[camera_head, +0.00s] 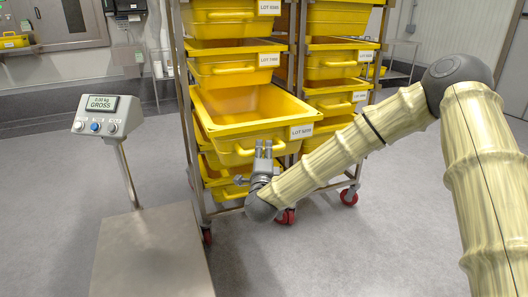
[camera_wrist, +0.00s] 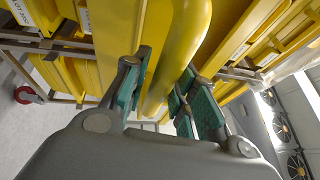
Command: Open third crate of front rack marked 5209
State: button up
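The crate marked LOT 5209 (camera_head: 250,100) is a yellow open-topped bin, the third from the top among those visible in the left front rack column. It sticks well out of the rack toward me, and its inside looks empty. Its white label (camera_head: 302,131) is at the right of its front. My gripper (camera_head: 263,150) is at the middle of its front handle. In the wrist view, the green-padded fingers (camera_wrist: 165,88) stand on either side of the yellow handle (camera_wrist: 187,35), which fills the gap between them. Finger contact is partly hidden.
Other yellow crates sit above (camera_head: 235,68) and below the pulled one. A second rack column (camera_head: 335,60) stands to the right. A scale with a display post (camera_head: 108,115) and a flat platform (camera_head: 150,255) is at the left. Grey floor in front of the rack is clear.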

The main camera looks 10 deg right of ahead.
jog(key=shift+o, duration=0.5)
jog(key=shift+s, duration=0.1)
jog(key=v, duration=1.1)
jog(key=shift+s, duration=0.35)
